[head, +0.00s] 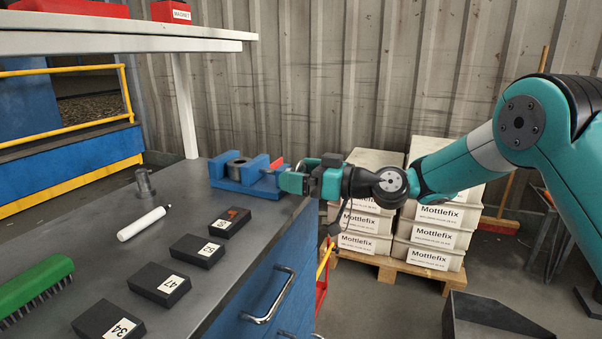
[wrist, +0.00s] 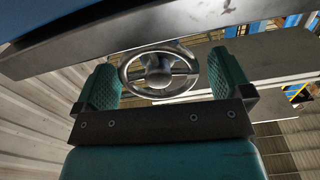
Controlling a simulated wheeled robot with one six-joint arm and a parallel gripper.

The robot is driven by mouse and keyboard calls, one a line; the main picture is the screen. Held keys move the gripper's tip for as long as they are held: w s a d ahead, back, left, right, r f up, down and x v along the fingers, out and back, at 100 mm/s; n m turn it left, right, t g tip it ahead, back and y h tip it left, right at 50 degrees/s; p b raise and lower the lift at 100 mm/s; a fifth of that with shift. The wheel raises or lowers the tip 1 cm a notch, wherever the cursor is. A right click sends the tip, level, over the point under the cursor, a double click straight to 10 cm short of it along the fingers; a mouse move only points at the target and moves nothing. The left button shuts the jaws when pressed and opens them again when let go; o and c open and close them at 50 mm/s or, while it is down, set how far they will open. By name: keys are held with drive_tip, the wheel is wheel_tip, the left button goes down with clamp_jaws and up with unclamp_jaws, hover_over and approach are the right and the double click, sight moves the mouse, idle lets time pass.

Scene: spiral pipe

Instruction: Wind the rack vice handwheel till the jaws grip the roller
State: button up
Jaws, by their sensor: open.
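The blue rack vice (head: 254,185) sits near the bench's far right corner. The dark grey roller (head: 237,167) stands upright between its jaws; I cannot tell whether both jaws touch it. My gripper (head: 286,181) is at the vice's right end, over the bench edge, and hides the handwheel in the head view. In the wrist view, the metal handwheel (wrist: 158,70) shows as a spoked ring between the two green ribbed fingers of my gripper (wrist: 159,83).
On the grey bench (head: 190,285) lie several black numbered blocks (head: 160,287), a white marker (head: 143,223), a small metal post (head: 144,184) and a green brush (head: 35,284). A white shelf (head: 120,42) stands over the back. Stacked Mottlefix boxes (head: 433,236) stand behind my arm.

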drive_tip(key=shift+c, duration=0.5)
drive_tip(key=c, duration=0.8)
drive_tip(key=m+p, duration=0.1)
drive_tip(key=m, duration=0.2)
drive_tip(key=shift+w+r, duration=0.1)
drive_tip(key=shift+r, duration=0.05)
drive_tip(key=shift+m+p, duration=0.45)
drive_tip(key=shift+m, duration=0.35)
drive_tip(key=o, duration=0.9)
